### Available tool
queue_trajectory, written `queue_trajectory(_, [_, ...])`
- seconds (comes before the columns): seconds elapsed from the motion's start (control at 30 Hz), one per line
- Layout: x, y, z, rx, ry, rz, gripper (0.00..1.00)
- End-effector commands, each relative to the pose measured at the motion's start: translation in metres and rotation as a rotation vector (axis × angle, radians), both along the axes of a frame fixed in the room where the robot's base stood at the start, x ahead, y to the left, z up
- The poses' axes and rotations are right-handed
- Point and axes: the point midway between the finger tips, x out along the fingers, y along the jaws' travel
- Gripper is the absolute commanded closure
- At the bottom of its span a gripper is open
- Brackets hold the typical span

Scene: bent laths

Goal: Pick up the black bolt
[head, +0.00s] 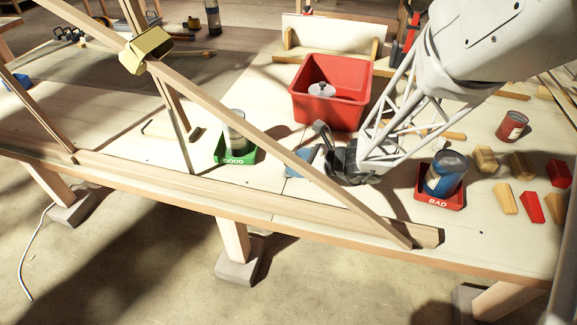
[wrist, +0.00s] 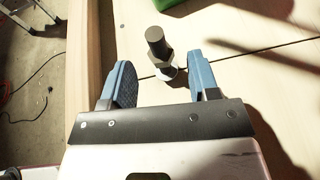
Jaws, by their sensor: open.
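The black bolt (wrist: 158,50) shows in the wrist view just beyond my fingertips, roughly midway between them. It has a dark cylindrical shank and a hex-shaped part, with a pale, bright piece beside its lower end. My gripper (wrist: 160,72) is open, with a blue-padded finger on either side and nothing held. In the head view my gripper (head: 318,154) is low over the bench, behind the long slanting lath. I cannot make out the bolt in the head view.
The slanting lath (head: 270,138) crosses in front of my gripper. A green GOOD tray (head: 234,159) with a can is to the left, a red BAD tray (head: 438,202) with a blue can to the right. A red bin (head: 331,107) stands behind. Wood blocks (head: 485,160) lie at right.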

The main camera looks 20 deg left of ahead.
Motion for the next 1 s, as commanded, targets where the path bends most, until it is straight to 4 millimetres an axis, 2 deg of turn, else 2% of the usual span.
queue_trajectory(0.47, [0.001,0.004,-0.002,0.000,-0.001,0.001,0.45])
queue_trajectory(1.0, [0.007,0.046,-0.018,0.000,-0.001,0.001,0.45])
